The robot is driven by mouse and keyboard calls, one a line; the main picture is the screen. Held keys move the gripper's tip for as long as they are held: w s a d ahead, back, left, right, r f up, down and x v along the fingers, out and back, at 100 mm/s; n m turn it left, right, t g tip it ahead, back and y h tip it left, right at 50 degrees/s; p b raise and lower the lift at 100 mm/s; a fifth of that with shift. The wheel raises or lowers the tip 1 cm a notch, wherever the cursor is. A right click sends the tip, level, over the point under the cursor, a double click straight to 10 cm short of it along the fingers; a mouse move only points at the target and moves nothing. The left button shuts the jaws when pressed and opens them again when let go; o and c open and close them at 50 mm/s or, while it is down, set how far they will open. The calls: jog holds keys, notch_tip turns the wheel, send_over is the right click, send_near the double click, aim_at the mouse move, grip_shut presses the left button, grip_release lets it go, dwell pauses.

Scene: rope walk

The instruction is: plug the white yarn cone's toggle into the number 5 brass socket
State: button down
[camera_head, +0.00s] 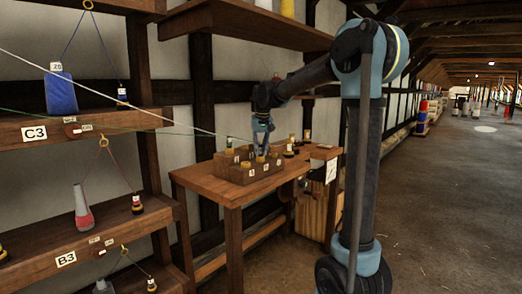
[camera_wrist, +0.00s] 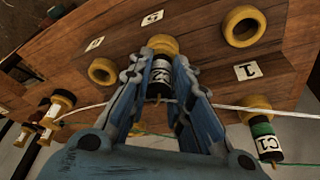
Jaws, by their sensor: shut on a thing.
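My gripper (camera_wrist: 172,72) is shut on a dark toggle (camera_wrist: 159,89) with a white label. The white yarn (camera_wrist: 285,113) runs to it, crossing the lower end of the toggle. The toggle's far end meets a brass ring (camera_wrist: 163,44) beside a label that looks like 5 (camera_wrist: 152,17); I cannot tell how deep it sits. In the head view, my gripper (camera_head: 262,143) points down over the numbered socket block (camera_head: 240,177) on the wooden bench. The white yarn (camera_head: 115,98) stretches in from the upper left. The white yarn cone is not identifiable.
Empty brass sockets (camera_wrist: 103,71) and (camera_wrist: 242,26) flank the gripped toggle. A green-banded toggle (camera_wrist: 264,135) marked C1 stands at right; more toggles (camera_wrist: 52,110) stand at left. A green yarn (camera_head: 150,130) crosses toward the bench (camera_head: 205,185). Shelves (camera_head: 75,125) stand left.

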jog(key=c, duration=1.8)
grip_release()
jog(key=shift+o, duration=0.2)
jog(key=v, duration=1.1)
